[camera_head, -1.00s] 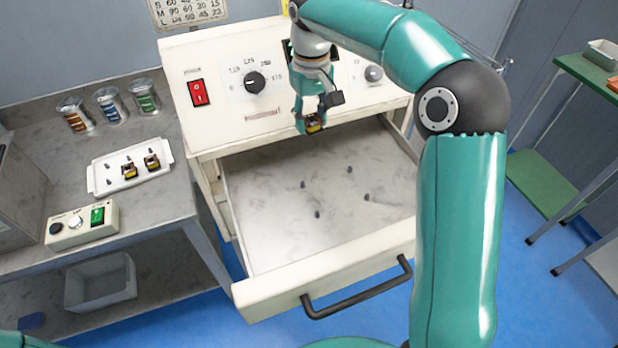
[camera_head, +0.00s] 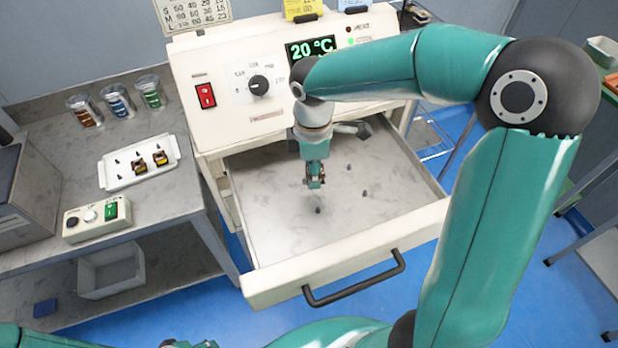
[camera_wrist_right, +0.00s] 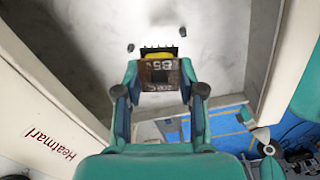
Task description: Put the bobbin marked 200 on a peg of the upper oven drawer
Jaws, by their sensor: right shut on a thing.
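My right gripper (camera_head: 314,182) is shut on a small bobbin and holds it over the open upper oven drawer (camera_head: 345,257). In the right wrist view the bobbin (camera_wrist_right: 160,75) sits between the fingertips, dark brown with yellow winding; its print is only partly legible. Upright dark pegs stand on the drawer floor: a near peg (camera_head: 317,211), a right peg (camera_head: 364,194) and a far peg (camera_head: 348,167). I cannot tell whether the bobbin touches a peg. Parts of what seems my left gripper (camera_head: 190,344) show at the bottom edge, mostly cut off.
A white tray (camera_head: 118,182) with pegs and two bobbins lies on the left bench, behind a control box (camera_head: 97,219). The drawer handle (camera_head: 354,280) sticks out in front.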

